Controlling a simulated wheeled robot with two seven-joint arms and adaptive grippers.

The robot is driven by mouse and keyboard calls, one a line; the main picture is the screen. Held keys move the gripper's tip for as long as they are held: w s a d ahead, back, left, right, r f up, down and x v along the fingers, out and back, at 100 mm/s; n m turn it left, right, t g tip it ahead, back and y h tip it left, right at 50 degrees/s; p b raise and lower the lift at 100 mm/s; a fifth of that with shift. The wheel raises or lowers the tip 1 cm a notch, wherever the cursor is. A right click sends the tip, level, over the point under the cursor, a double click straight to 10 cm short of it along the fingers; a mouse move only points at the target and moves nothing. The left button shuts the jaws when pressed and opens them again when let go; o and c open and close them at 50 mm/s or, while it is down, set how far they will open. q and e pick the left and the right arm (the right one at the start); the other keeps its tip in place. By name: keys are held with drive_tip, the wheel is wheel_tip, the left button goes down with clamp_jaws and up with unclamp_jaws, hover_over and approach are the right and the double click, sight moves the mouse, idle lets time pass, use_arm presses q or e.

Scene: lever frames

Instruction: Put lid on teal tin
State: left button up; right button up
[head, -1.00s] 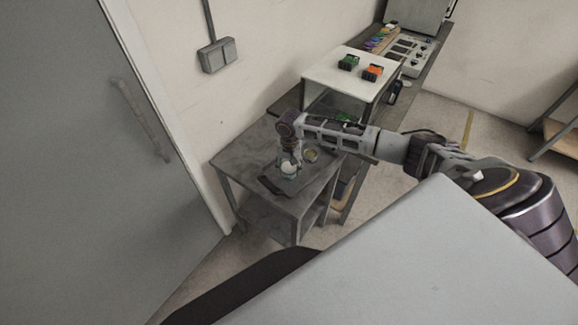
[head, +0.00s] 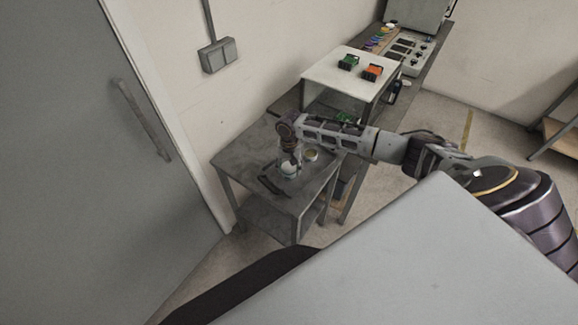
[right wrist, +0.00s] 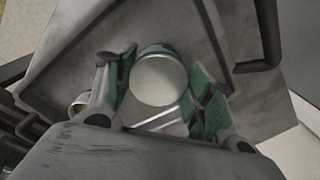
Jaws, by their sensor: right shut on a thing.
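My right gripper (head: 289,160) reaches down over the small grey table. In the right wrist view its green-padded fingers (right wrist: 162,82) are shut on a round pale lid (right wrist: 158,82), one finger on each side. A teal band of the tin (right wrist: 155,49) shows just past the lid's far edge, so the lid overlaps the tin in this view. The lid hides most of the tin, and I cannot tell whether the two touch. In the head view the lid and tin appear as a small pale shape (head: 288,168) under the gripper. My left gripper is not in view.
A small round open container (head: 311,155) stands just right of the gripper; it also shows in the right wrist view (right wrist: 77,104). A dark handle-like bar (head: 270,186) lies at the front left. The grey table (head: 240,155) is clear at left.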

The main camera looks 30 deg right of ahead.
idle(0.3)
drive_tip(key=o, duration=0.9)
drive_tip(key=shift+r+p, duration=0.95)
drive_tip(key=shift+r, duration=2.5)
drive_tip(key=shift+s+f, duration=0.1)
drive_tip(key=shift+s, duration=0.05)
